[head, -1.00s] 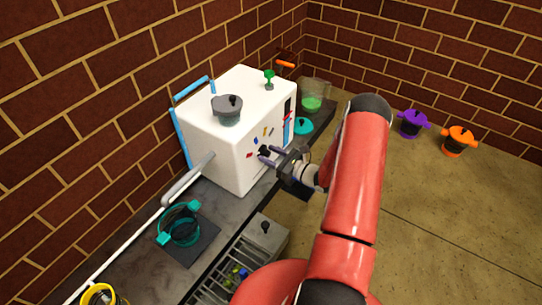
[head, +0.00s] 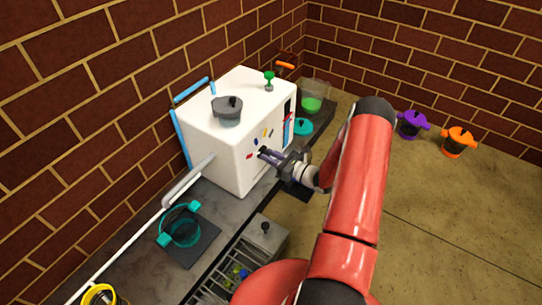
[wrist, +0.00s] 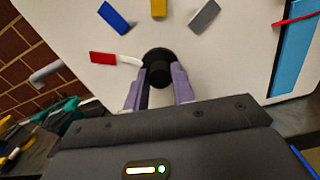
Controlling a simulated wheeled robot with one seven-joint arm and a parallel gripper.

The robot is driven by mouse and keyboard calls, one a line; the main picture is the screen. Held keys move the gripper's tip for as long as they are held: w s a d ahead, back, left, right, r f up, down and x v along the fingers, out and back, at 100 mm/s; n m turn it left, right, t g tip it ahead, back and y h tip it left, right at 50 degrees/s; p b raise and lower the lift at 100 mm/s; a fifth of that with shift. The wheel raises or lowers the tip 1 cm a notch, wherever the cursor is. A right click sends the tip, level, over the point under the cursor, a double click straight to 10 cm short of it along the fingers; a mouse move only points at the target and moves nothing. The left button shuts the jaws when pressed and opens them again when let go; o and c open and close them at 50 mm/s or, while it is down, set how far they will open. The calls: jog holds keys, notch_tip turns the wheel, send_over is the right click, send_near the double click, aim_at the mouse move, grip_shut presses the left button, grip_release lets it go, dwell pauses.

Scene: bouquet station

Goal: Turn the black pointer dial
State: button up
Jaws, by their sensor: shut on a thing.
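The black pointer dial (wrist: 157,66) is on the front of the white box-shaped machine (head: 223,150). In the wrist view a white pointer line runs from the dial to the left, towards a red mark (wrist: 102,58). Blue (wrist: 114,17), yellow (wrist: 159,7) and grey (wrist: 204,16) marks stand in an arc above the dial. My gripper (wrist: 157,88) is shut on the dial, with one purple finger on each side of its knob. It also shows in the head view (head: 264,153), where the fingers cover most of the dial.
A grey pot (head: 227,112) and a green knob (head: 269,80) are on top of the machine. A beaker of green liquid (head: 313,98) is behind. Purple (head: 411,124) and orange (head: 458,141) pots stand at right.

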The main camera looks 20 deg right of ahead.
jog(key=m+p, duration=0.6)
jog(key=m, duration=1.6)
dwell(0.5)
jog(key=o, duration=1)
jog(key=v, duration=0.7)
jog(key=shift+s+d, duration=0.2)
jog(key=shift+s, duration=0.15)
